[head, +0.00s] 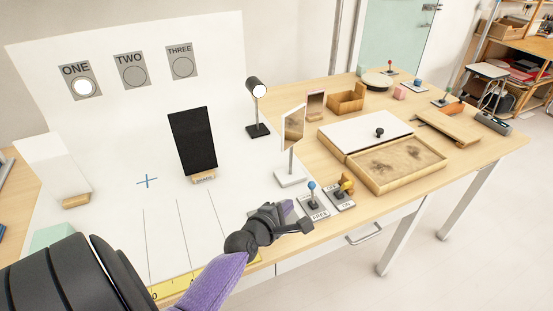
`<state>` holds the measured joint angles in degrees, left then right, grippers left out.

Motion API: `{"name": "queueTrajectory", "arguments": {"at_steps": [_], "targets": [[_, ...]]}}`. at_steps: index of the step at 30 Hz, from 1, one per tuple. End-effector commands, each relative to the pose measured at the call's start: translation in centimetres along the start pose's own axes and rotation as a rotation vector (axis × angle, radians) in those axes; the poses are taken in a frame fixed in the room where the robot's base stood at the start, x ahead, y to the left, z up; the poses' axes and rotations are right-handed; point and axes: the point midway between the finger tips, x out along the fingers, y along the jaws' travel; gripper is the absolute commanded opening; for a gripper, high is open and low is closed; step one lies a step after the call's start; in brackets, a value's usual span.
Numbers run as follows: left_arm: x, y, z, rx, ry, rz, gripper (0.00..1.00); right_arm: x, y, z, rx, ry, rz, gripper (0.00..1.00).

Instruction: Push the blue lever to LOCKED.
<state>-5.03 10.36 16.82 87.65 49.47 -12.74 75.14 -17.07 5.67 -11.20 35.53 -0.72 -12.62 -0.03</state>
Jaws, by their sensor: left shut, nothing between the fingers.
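A lever with a blue ball knob (311,186) stands on a small grey base plate (318,214) near the table's front edge. The plate's front label looks like FREE; the rest of its lettering is too small or covered to read. My left gripper (300,221) is shut and empty, just left of and in front of this plate. I cannot tell whether it touches the lever. Another blue-knobbed lever (418,83) stands at the far end of the table. My right gripper is out of view.
A yellow-knobbed lever (347,186) stands close on the right of the near blue one. A mirror on a stand (292,128) rises just behind. A shallow wooden tray (350,181) lies to the right. A black panel (193,142) and a lamp (256,90) stand further back.

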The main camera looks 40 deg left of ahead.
Motion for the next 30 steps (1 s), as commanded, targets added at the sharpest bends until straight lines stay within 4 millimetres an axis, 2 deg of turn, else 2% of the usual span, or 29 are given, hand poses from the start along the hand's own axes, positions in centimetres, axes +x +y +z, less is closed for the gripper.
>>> {"name": "queueTrajectory", "arguments": {"at_steps": [3,7,23,25,26,29,30], "targets": [[-2.0,0.3,0.1,0.0,0.0,0.0,0.0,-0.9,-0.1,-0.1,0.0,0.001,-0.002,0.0],[-3.0,0.4,0.0,0.0,0.001,0.001,0.0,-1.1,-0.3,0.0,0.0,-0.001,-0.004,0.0],[-3.2,-0.1,-0.1,0.014,0.004,-0.01,0.0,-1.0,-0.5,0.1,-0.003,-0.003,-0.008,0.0],[-3.3,-2.7,-0.7,0.101,0.018,-0.072,0.0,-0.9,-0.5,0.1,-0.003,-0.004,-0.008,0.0],[-3.4,-4.6,-1.1,0.17,0.026,-0.12,0.0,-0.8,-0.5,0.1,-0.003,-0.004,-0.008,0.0],[-5.2,-13.4,-2.7,0.514,0.013,-0.351,0.0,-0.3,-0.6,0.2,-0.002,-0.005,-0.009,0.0],[-6.5,-17.2,-3.4,0.676,-0.02,-0.456,0.0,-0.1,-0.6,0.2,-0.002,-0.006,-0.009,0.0]]}}
